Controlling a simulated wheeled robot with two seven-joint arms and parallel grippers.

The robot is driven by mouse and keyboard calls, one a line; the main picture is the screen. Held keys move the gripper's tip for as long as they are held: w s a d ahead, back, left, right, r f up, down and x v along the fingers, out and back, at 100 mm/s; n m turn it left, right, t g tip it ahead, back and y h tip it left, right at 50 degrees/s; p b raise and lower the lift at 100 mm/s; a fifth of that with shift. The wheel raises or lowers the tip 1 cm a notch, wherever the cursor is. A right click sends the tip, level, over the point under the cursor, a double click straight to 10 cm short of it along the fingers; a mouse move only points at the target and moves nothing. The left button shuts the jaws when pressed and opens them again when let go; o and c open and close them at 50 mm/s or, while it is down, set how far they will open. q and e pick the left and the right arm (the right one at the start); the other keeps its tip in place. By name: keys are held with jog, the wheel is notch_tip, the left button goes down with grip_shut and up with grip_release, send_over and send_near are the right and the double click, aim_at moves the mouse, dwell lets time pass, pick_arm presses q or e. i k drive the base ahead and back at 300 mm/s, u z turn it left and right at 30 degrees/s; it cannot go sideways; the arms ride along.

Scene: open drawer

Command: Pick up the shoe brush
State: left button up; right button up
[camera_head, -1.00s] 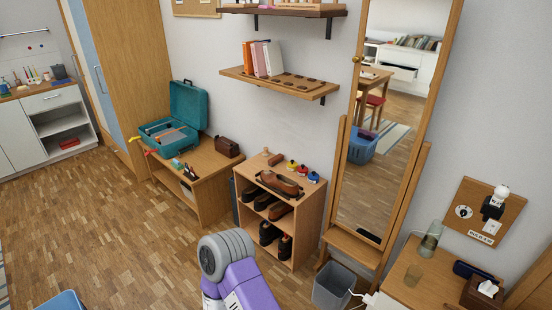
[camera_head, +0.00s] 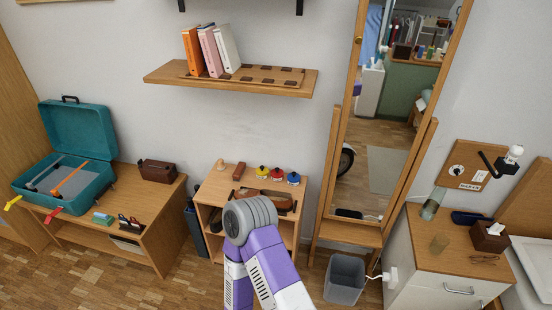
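A small brown block (camera_head: 239,171), which looks like the shoe brush, lies on the top of the wooden shoe rack (camera_head: 207,182), toward its back left. Its bristles cannot be made out. A small light wooden piece (camera_head: 220,165) stands just left of it. Several polish tins with yellow, red and blue tops (camera_head: 277,174) sit to its right. A brown shoe lies at the front of the rack top, partly hidden by my purple and grey arm. Neither of my grippers shows.
A low wooden table (camera_head: 153,202) with an open teal case (camera_head: 78,130) stands left of the rack. A tall mirror (camera_head: 372,170) and a grey bin (camera_head: 345,278) are to the right. A shelf with books (camera_head: 165,74) hangs above.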

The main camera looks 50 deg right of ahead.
aim_at(237, 175)
jog(key=z, duration=1.05)
jog(key=i, duration=0.9)
jog(key=z, duration=1.15)
jog(key=i, duration=1.1)
